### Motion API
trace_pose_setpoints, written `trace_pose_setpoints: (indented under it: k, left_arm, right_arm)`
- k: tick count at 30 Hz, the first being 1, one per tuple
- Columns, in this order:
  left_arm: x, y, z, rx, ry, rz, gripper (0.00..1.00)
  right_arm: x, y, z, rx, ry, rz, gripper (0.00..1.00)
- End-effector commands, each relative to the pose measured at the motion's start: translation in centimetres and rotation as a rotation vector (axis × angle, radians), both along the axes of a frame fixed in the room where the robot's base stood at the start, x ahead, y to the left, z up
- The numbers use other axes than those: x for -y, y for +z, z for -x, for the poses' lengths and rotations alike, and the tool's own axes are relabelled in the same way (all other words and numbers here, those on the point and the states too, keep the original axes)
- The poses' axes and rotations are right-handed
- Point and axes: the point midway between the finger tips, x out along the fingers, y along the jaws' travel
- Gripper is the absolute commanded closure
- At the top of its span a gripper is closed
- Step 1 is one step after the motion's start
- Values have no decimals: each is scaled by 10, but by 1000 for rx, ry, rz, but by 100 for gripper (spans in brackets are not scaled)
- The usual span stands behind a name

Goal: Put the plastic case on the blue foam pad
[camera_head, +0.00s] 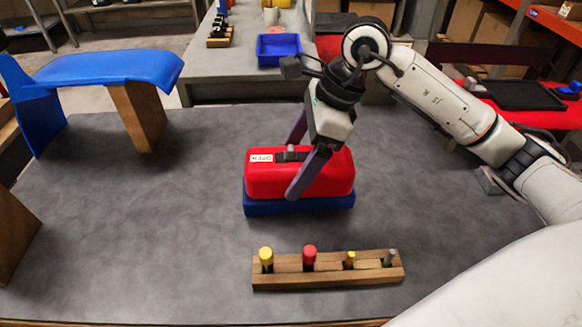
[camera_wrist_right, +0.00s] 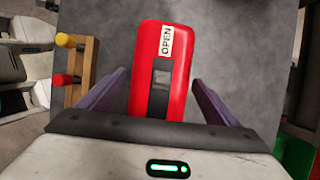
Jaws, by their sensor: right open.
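The plastic case (camera_head: 328,171) is a red box with a white OPEN label and a dark handle or latch on top. It rests on the blue foam pad (camera_head: 300,207), whose front edge shows below it in the head view. My right gripper (camera_head: 297,160) is open over the case, with one finger at its near side and one at its far side. In the right wrist view the case (camera_wrist_right: 160,60) lies between the two spread fingers, with a gap on each side. My left gripper is not in view.
A wooden block (camera_head: 290,277) with several coloured pegs stands in front of the pad. A blue seat-like piece (camera_head: 110,68) on a wooden support is at the back left. A blue bin (camera_head: 278,48) is on a surface behind. The grey table left of the pad is clear.

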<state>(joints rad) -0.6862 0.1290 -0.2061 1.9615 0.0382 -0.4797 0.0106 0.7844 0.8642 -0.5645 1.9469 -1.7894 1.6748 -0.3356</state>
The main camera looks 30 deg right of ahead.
Motion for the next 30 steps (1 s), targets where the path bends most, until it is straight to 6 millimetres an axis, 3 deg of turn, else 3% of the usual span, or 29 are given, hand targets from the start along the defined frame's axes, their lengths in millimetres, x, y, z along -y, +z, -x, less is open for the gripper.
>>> trace_pose_setpoints:
  k: [6,12,18,30]
  left_arm:
    - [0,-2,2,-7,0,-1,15]
    - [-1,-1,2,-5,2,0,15]
    - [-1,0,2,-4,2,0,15]
    - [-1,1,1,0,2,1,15]
  right_arm:
    - [18,47,7,5,-2,2,15]
    - [29,77,13,2,-1,1,15]
    - [33,88,16,0,1,0,15]
    - [33,88,16,-1,0,0,15]
